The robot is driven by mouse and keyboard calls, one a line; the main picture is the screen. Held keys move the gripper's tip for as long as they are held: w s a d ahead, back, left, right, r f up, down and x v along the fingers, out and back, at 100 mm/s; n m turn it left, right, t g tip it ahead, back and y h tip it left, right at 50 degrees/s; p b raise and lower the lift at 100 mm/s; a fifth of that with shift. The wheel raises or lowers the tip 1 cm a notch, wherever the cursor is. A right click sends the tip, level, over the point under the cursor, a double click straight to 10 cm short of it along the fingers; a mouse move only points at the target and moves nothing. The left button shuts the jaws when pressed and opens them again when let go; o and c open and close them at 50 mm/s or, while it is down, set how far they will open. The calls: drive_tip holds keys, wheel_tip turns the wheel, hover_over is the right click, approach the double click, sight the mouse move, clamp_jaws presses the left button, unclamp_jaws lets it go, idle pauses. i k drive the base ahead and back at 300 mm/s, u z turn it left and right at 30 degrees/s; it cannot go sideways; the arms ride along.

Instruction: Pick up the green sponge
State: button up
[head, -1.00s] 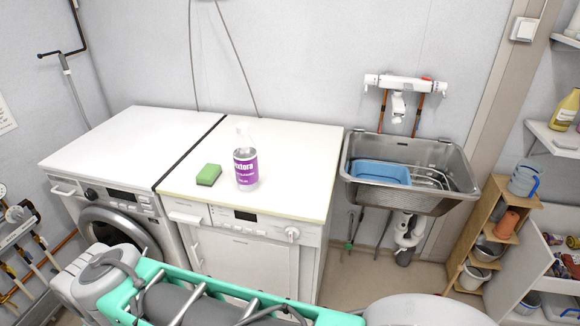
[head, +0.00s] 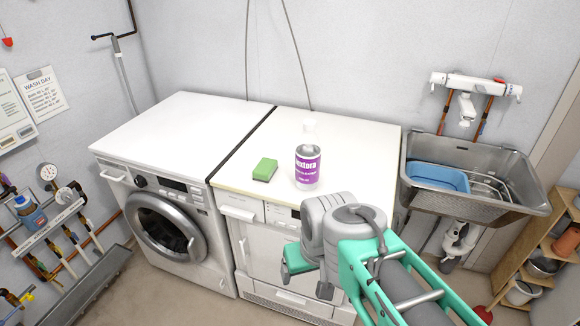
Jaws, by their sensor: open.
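A small gap separates the two. Nothing covers the sponge. My arm reaches up from the lower right, and its grey joint stands in front of the right-hand machine, below and to the right of the sponge.
The white tops (head: 350,134) have free room around the sponge. A washing machine (head: 160,190) stands at left. A metal sink (head: 480,205) holding a blue basin (head: 437,177) hangs at right. A wooden shelf (head: 535,262) stands at the right edge.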

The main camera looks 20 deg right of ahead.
sight(266, 169)
drive_tip(key=i, duration=0.85)
drive_tip(key=u, duration=2.1)
